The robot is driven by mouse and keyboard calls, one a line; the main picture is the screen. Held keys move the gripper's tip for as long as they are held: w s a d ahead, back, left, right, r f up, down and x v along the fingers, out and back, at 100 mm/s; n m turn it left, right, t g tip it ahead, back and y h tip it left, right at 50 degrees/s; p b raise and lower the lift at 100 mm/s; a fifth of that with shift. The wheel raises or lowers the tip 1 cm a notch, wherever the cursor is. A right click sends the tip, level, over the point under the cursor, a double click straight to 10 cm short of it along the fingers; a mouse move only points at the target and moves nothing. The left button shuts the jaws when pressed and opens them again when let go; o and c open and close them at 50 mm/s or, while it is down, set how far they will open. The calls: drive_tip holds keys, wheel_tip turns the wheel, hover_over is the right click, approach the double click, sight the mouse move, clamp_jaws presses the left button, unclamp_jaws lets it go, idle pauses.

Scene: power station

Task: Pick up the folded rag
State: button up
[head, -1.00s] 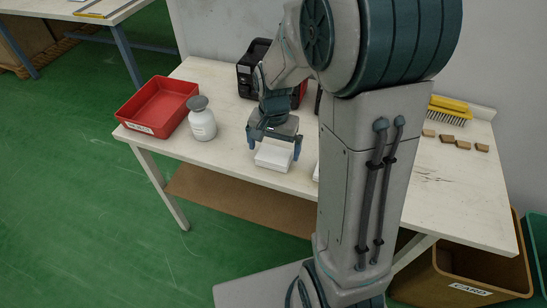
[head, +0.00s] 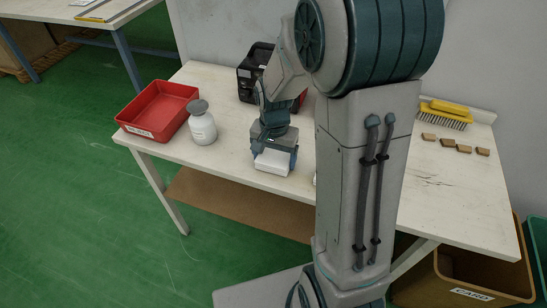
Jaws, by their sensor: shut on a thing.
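The folded rag (head: 272,163) is a small white block-like pad near the front edge of the white table, right of the white bottle. My gripper (head: 273,158) is down over it from above, with its blue fingers at either side, and is shut on it. The rag seems to be at table height; I cannot tell whether it touches the table. The gripper body hides the rag's back part.
A red tray (head: 158,108) and a white bottle (head: 201,124) with a grey cap stand at the left on the table (head: 440,200). A black case (head: 252,75) is behind my gripper. A yellow brush (head: 445,113) and several small brown blocks (head: 446,143) lie at the right.

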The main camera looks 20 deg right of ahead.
sight(278, 156)
drive_tip(key=r, duration=0.2)
drive_tip(key=d+r, duration=0.1)
drive_tip(key=r, duration=0.1)
drive_tip(key=shift+w+r+p, duration=0.15)
drive_tip(key=shift+r+p, duration=0.15)
drive_tip(key=shift+r, duration=0.05)
drive_tip(key=w+d+r, duration=0.1)
drive_tip(key=d+r, duration=0.5)
drive_tip(key=d, duration=0.4)
drive_tip(key=shift+w+d+p, duration=0.3)
drive_tip(key=shift+w+p, duration=0.05)
drive_tip(key=shift+o, duration=0.9)
drive_tip(key=shift+a, duration=0.1)
drive_tip(key=shift+c, duration=0.5)
